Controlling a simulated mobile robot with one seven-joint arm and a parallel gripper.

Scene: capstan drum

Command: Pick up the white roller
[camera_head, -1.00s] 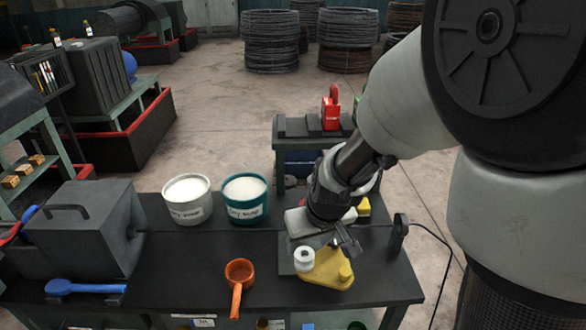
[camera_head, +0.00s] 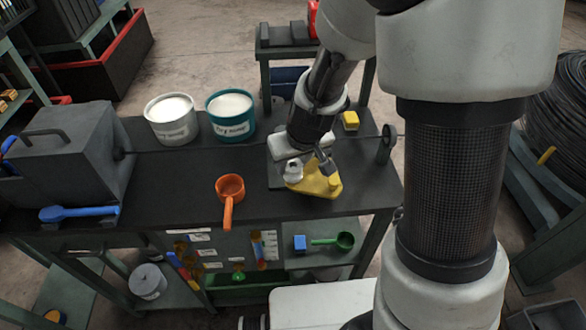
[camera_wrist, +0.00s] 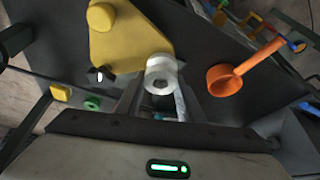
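The white roller (camera_head: 293,171) stands upright at the left end of a yellow plate (camera_head: 318,184) on the dark workbench. In the wrist view, the white roller (camera_wrist: 161,75) shows just beyond my fingers, near the middle, against the yellow plate's edge (camera_wrist: 125,45). My gripper (camera_head: 312,163) is over the plate, right beside the roller. In the wrist view, my gripper (camera_wrist: 155,100) has its two fingers apart, with the roller in line between them. The roller hides part of the fingertips, and contact cannot be made out.
An orange ladle (camera_head: 229,190) lies left of the plate. Two buckets, white (camera_head: 171,119) and teal (camera_head: 230,114), stand behind it. A wire runs across the bench to a black post (camera_head: 386,144). A yellow block (camera_head: 350,120) sits behind the plate.

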